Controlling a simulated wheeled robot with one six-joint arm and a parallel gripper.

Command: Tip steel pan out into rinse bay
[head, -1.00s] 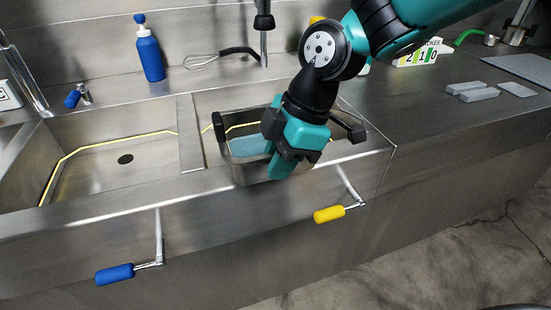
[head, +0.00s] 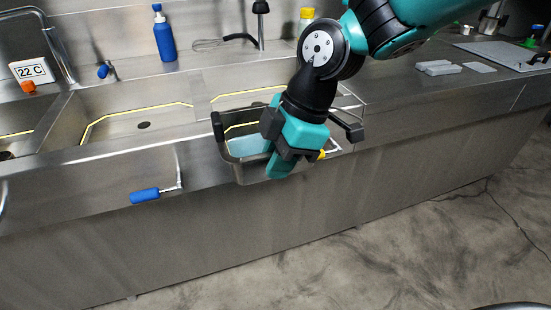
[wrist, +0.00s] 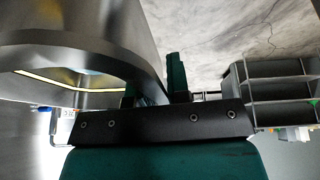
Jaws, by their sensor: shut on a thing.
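The steel pan (head: 240,170) has black handles and a bluish liquid (head: 248,146) inside; it looks about level. My gripper (head: 284,164) is shut on the pan's right side and hides part of it. In the wrist view the pan wall (wrist: 110,25) is close at the left, beside my gripper's finger (wrist: 177,78). In the head view the pan overlaps the front edge of the sink. Behind it are a bay (head: 120,105) above the blue lever and another bay (head: 225,82) to its right, both yellow-lined. No label shows which is the rinse bay.
A blue lever (head: 145,196) juts from the sink front; a yellow lever (head: 322,155) is mostly hidden by my gripper. A blue bottle (head: 164,38), whisk (head: 210,43) and "22 C" sign (head: 31,69) stand behind. Open floor (head: 400,250) lies in front.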

